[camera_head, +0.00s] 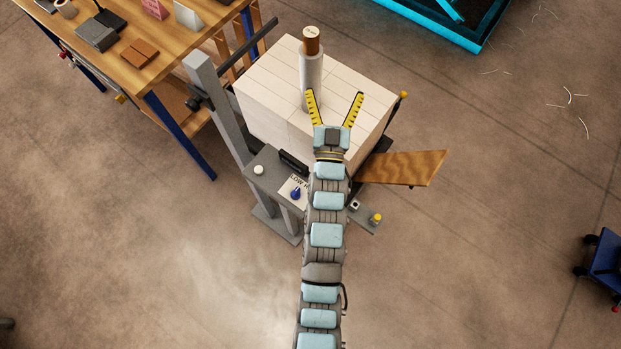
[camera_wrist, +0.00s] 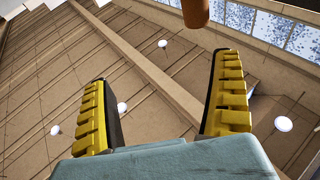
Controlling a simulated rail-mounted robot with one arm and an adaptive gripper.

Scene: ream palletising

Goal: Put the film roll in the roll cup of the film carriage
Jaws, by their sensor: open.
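The film roll (camera_head: 312,72) is a pale grey cylinder with a brown core, upright in front of the white ream stack. Its lower end is beside my gripper's left finger; I cannot tell what it rests on. A brown core end, likely the roll's, shows at the top of the wrist view (camera_wrist: 195,12). My gripper (camera_head: 335,94) is open, its yellow fingers spread wide, and nothing shows between them in the wrist view (camera_wrist: 163,75). A dark fitting (camera_head: 196,103) on the grey mast may be the film carriage; I cannot make out a roll cup.
The ream stack (camera_head: 265,95) stands beyond my gripper, beside the grey mast (camera_head: 215,100). A control box (camera_head: 262,170) is at the mast's foot. A wooden board (camera_head: 405,168) juts out right. A workbench (camera_head: 175,50) is at upper left. Floor at right is mostly clear.

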